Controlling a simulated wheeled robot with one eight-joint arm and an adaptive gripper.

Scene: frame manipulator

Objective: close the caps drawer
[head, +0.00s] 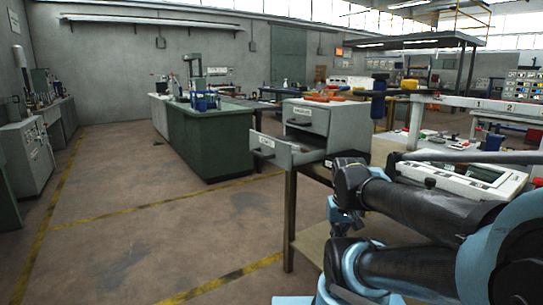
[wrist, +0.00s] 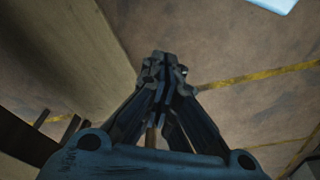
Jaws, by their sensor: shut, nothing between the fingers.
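A grey two-drawer cabinet (head: 345,125) stands on the workbench in the head view. Its lower drawer (head: 268,149) is pulled out towards the left, and its front panel carries a pale label too small to read for certain. The upper drawer (head: 301,114) is shut. In the wrist view my gripper (wrist: 160,62) is shut and empty, above the floor. Neither drawer shows in the wrist view. In the head view my arm covers the lower right, and I cannot make out the fingertips there.
The bench top has a white panel device (head: 465,182) on the right, partly behind my arm. Red-brown items (head: 325,97) lie on top of the cabinet. A green counter (head: 215,140) stands further back. The floor left of the bench (head: 150,230) is clear.

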